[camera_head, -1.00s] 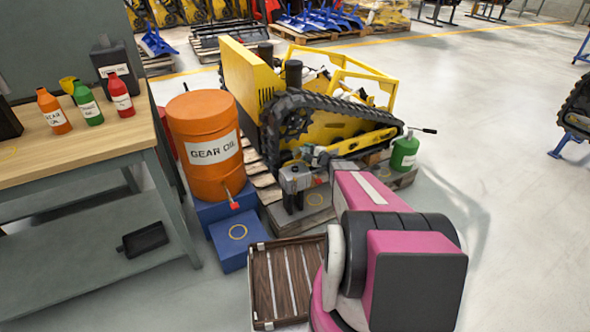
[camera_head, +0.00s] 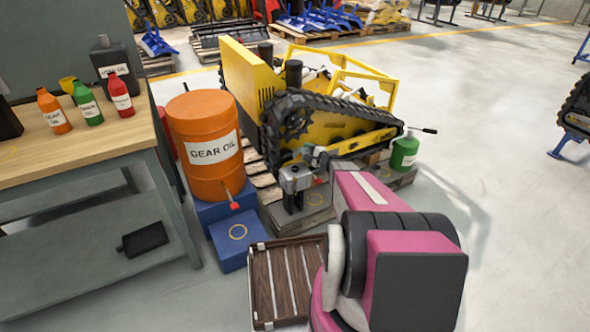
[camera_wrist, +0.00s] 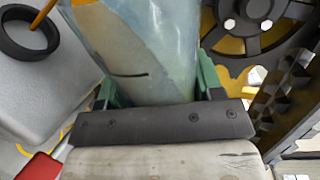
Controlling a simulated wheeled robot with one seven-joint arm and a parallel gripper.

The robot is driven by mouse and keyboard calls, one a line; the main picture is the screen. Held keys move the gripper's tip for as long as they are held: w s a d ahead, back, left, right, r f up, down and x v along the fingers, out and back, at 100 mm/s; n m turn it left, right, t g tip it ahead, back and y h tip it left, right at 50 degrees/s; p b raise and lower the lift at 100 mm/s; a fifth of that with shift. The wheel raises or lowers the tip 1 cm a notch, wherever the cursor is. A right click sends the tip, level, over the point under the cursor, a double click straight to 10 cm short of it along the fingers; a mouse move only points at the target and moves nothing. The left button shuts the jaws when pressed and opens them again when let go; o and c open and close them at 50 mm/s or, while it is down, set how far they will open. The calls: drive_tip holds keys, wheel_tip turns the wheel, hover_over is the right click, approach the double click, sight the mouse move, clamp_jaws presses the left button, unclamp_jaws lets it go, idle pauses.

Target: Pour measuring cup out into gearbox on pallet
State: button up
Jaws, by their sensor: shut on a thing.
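My gripper (camera_wrist: 160,90) is shut on the measuring cup (camera_wrist: 140,50), a translucent pale blue-grey vessel with a dark mark, between green finger pads. The cup's mouth is out of the wrist view. The gearbox (camera_wrist: 45,95) is a grey body beside the cup at the left, with a black ring (camera_wrist: 28,32) on top. A thin orange-brown streak (camera_wrist: 42,14) runs down to the ring; its upper end is cut off. In the head view the gearbox (camera_head: 294,178) stands on the pallet (camera_head: 310,219), and I cannot clearly make out the cup by my arm.
The yellow tracked carrier (camera_head: 370,140) stands close behind, its track and wheel near the cup. An orange gear oil drum (camera_head: 205,150) stands on blue steps (camera_head: 229,250) at left. A green container (camera_head: 404,152) is at right. A slatted tray (camera_head: 285,285) is in front.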

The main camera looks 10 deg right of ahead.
drive_tip(key=shift+s+a+f+n, duration=0.1)
drive_tip(key=shift+n, duration=0.7)
idle(3.9)
drive_tip(key=shift+s+a+r+n+h+p, duration=0.15)
drive_tip(key=shift+r+n+h+p, duration=0.2)
drive_tip(key=shift+r+n, duration=0.3)
idle(2.6)
